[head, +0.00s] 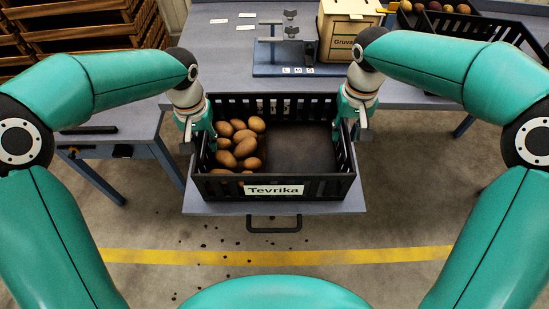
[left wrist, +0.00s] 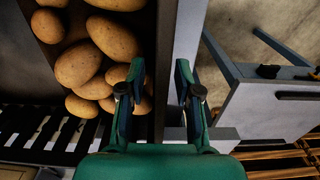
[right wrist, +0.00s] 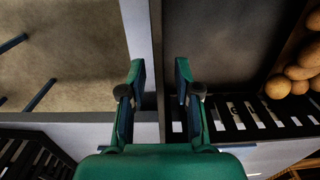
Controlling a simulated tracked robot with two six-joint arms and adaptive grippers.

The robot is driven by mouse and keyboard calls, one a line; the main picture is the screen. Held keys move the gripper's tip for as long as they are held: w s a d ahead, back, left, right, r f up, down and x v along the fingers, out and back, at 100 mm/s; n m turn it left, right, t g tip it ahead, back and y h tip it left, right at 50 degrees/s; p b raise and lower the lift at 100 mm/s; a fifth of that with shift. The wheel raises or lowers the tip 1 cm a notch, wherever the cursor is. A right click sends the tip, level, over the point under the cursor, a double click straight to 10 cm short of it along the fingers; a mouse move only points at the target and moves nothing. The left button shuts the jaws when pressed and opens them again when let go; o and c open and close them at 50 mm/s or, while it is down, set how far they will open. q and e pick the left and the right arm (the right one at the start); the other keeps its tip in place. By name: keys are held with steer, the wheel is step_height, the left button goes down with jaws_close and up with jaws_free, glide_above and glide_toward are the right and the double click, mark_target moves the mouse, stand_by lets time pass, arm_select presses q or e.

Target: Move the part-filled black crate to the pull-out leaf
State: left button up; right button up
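The part-filled black crate (head: 272,188), labelled Tevrika, rests upright on the grey pull-out leaf (head: 195,204). Potatoes (head: 238,143) lie in its left half; the right half is bare. My left gripper (head: 196,142) is at the crate's left wall. In the left wrist view (left wrist: 160,75) its fingers are apart, one on each side of the wall, with gaps visible. My right gripper (head: 357,130) is at the right wall. In the right wrist view (right wrist: 160,75) its fingers are also apart astride the wall. Whether any finger touches is unclear.
Another black crate (head: 480,28) with produce is at the back right. A side table (head: 115,140) stands left. Wooden racks (head: 75,30) are at the back left.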

arm_select(q)
step_height(320, 180, up, 11)
steer(key=shift+r, duration=0.2)
arm_select(e)
steer(key=shift+r, duration=0.1)
step_height(320, 180, up, 12)
stand_by(0.4)
arm_select(q)
steer(key=shift+r, duration=0.1)
